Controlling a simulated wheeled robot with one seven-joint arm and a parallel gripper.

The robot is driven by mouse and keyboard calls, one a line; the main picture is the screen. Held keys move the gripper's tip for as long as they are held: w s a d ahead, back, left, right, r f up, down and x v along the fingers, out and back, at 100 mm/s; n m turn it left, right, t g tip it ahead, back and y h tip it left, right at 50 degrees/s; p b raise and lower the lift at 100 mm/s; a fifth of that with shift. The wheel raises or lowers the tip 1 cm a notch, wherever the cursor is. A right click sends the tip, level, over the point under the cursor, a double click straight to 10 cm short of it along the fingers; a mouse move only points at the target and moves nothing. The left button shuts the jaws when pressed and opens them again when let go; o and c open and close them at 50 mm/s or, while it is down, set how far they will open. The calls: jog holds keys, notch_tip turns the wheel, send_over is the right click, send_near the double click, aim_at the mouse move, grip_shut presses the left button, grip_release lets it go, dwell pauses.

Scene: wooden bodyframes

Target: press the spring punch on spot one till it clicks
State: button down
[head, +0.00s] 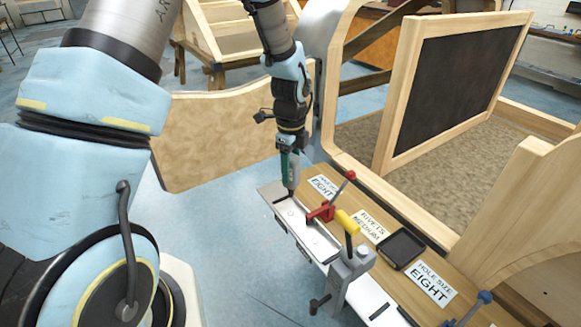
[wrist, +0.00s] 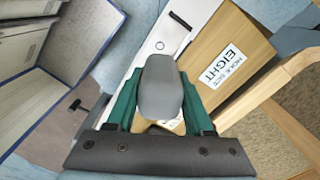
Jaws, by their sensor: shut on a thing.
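The spring punch shows in the wrist view as a rounded grey cap (wrist: 162,88) between the green fingers. My gripper (head: 289,160) is shut on it, and the punch points down in the head view. Its dark lower end (head: 291,191) is over the far left end of a pale metal strip (head: 318,240). I cannot tell whether its tip touches the strip. Small round marks show on the strip, one of them (wrist: 160,45) clear in the wrist view. Which mark is spot one cannot be read. The tip is hidden behind the cap in the wrist view.
A red clamp (head: 322,212) and a grey vice (head: 352,268) with a yellow handle stand along the strip. A black tray (head: 402,249) and printed labels (head: 431,283) lie on the wooden board. A framed dark panel (head: 455,85) stands behind. Blue floor is clear at left.

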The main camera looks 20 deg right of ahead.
aim_at(291, 187)
jog(key=shift+f+b, duration=2.05)
jog(key=shift+f, duration=1.25)
jog(key=shift+f, duration=0.15)
jog(key=shift+r, duration=0.2)
jog(key=shift+r+p, duration=1.3)
jog(key=shift+r, duration=0.25)
jog(key=shift+r, duration=0.15)
jog(key=shift+r+p, duration=1.95)
jog(key=shift+r, duration=0.4)
